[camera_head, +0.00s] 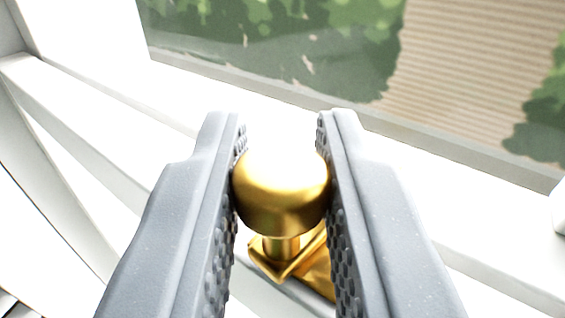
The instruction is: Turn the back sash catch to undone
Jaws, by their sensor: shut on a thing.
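The sash catch (281,195) shows as a round brass knob on a short stem, with a brass plate or arm (318,270) below it. My gripper (281,150) is shut on the knob, with one grey textured finger on each side of it. The lower part of the catch is partly hidden behind the right finger. The catch sits against white window frame parts.
A white window rail (430,150) runs across behind the knob, with glass (270,35) above it showing greenery and a brown striped surface outside. White frame bars (90,110) stand at the left. A white rounded piece (558,208) shows at the right edge.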

